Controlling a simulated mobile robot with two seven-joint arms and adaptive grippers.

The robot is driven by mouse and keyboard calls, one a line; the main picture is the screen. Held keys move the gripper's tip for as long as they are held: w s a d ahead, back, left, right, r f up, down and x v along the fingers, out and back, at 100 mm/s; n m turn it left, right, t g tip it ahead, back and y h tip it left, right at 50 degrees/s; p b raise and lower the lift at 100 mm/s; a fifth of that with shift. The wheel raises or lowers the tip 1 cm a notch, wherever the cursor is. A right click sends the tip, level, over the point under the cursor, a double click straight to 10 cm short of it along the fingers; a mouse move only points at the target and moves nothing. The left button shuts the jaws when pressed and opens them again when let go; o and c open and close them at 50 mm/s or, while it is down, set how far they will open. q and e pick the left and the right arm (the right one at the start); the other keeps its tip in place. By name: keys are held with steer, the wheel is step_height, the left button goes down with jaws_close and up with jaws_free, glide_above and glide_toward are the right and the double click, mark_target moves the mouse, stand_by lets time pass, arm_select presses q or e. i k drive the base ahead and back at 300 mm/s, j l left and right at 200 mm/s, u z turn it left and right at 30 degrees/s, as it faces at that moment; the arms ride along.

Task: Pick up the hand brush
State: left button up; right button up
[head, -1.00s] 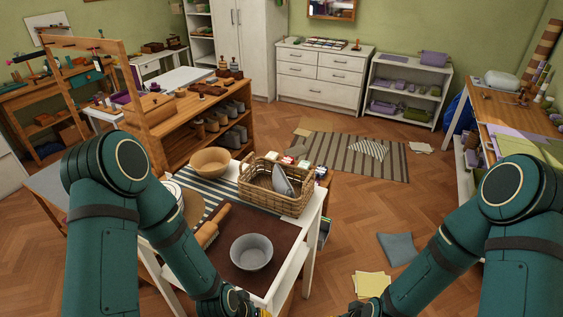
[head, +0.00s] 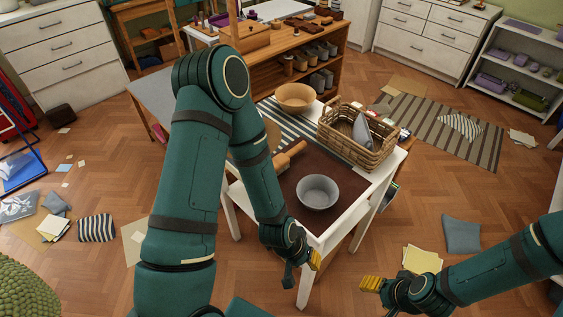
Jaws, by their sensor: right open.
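I cannot make out a hand brush in the head view. A white table (head: 312,241) stands in front of me. On it are a grey bowl (head: 318,192), a wooden rolling pin (head: 290,157), a wooden bowl (head: 295,97) and a wicker basket (head: 350,150) with a grey pointed object (head: 362,132) in it. My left gripper (head: 308,266) hangs by the table's near edge; its fingers are small and partly hidden. My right gripper (head: 372,284) is open, low and to the right of the table, with its yellow fingertips over the floor, apart from the table.
A wooden shelf unit (head: 345,38) stands behind the table. A striped rug (head: 440,128) lies at the right. Yellow sheets (head: 422,260) and a grey cloth (head: 461,234) lie on the floor at right. Papers and a striped cloth (head: 96,228) lie at left.

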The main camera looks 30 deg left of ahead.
mark_target(280, 161)
steer(key=u, duration=3.15)
steer(key=z, duration=2.3)
steer(key=i+j, duration=0.1)
steer(key=j, duration=0.3)
steer(key=j+z, duration=0.55)
steer(key=j, duration=0.2)
